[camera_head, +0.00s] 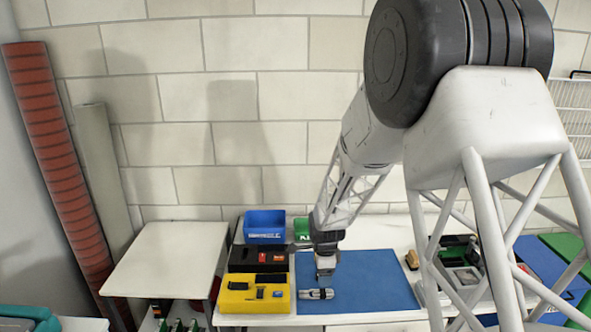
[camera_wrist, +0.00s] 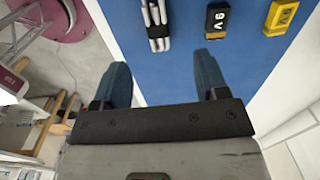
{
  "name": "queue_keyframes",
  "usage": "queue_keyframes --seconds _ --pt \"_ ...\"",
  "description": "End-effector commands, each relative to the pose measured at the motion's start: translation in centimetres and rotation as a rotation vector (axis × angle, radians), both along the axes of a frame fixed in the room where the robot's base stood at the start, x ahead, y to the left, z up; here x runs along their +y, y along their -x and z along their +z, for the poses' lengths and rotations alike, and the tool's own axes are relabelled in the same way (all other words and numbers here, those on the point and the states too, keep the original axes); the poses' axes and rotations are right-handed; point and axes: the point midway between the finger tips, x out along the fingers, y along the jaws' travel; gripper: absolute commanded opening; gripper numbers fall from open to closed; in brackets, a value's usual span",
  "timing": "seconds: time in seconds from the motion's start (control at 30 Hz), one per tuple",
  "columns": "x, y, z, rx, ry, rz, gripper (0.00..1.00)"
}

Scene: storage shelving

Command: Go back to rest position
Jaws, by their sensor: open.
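My gripper (camera_head: 325,272) hangs above the blue mat (camera_head: 370,285) in the head view, near the mat's left side. In the wrist view, the fingers of my gripper (camera_wrist: 160,78) are apart, with nothing between them. A silver and black bundle of rods (camera_wrist: 157,24) lies on the mat ahead of the fingers. To its right are a black block marked 9V (camera_wrist: 216,20) and a yellow and black block (camera_wrist: 281,15). In the head view, a small silver and dark item (camera_head: 317,294) lies on the mat just below my gripper.
Left of the mat stand a yellow bin (camera_head: 240,299) holding small items, a black bin (camera_head: 240,265) and a blue bin (camera_head: 264,222). A green item (camera_head: 302,229) is behind the mat. A bare pale tabletop (camera_head: 165,255) is further left. The mat's right part is clear.

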Motion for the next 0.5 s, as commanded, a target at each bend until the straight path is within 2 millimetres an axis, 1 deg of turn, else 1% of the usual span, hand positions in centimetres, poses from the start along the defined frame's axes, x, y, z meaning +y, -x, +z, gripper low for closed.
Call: queue_keyframes --seconds 0.17,0.27,0.5 --pt "-0.5 1.1 2.5 -0.013 0.001 0.063 0.67" --pt "-0.9 2.2 4.5 -0.021 0.002 0.121 0.67" --pt "-2.1 5.9 10.0 -0.046 0.011 0.295 0.67"
